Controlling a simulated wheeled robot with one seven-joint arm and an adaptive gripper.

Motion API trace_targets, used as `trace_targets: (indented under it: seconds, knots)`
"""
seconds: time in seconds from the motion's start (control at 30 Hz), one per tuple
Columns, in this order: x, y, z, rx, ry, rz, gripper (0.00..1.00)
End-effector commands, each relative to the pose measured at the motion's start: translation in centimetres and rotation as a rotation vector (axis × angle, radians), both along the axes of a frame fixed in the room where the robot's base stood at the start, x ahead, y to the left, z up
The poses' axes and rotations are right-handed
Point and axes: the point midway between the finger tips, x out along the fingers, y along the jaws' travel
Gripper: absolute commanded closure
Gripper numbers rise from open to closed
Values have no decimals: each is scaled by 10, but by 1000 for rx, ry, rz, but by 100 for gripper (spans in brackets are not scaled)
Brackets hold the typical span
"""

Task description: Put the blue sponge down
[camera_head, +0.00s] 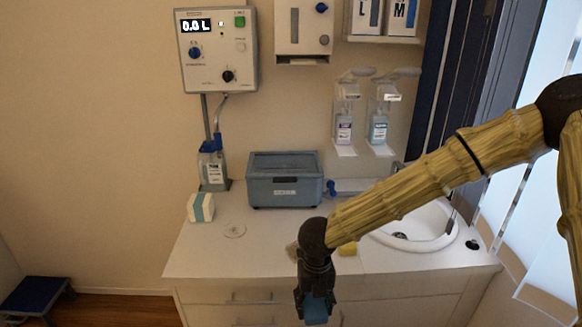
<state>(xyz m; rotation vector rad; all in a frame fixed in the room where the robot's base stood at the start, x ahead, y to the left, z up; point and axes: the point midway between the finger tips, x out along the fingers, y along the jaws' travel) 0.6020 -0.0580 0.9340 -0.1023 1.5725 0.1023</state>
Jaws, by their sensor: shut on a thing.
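My gripper (316,300) hangs at the end of my arm, pointing down, in front of the white counter's front edge. It is shut on the blue sponge (317,312), of which only a small light-blue part shows between the dark fingers. The rest of the sponge is hidden by the gripper. In the picture the sponge lies over the drawer fronts, below the level of the counter top (262,245).
On the counter stand a grey-blue box (285,192), a small white and teal pack (201,208) and a bottle (213,170). A yellow item (348,248) shows partly behind my arm. A sink (440,222) is at the right.

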Motion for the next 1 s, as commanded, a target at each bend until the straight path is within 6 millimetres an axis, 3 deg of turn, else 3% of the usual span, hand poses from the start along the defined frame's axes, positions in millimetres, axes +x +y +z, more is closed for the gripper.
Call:
trace_targets:
  seconds: [0.37, 1.0]
  knots:
    - [2, -11, -9, 1, -1, 282, 65]
    - [5, -41, -33, 5, -2, 1064, 65]
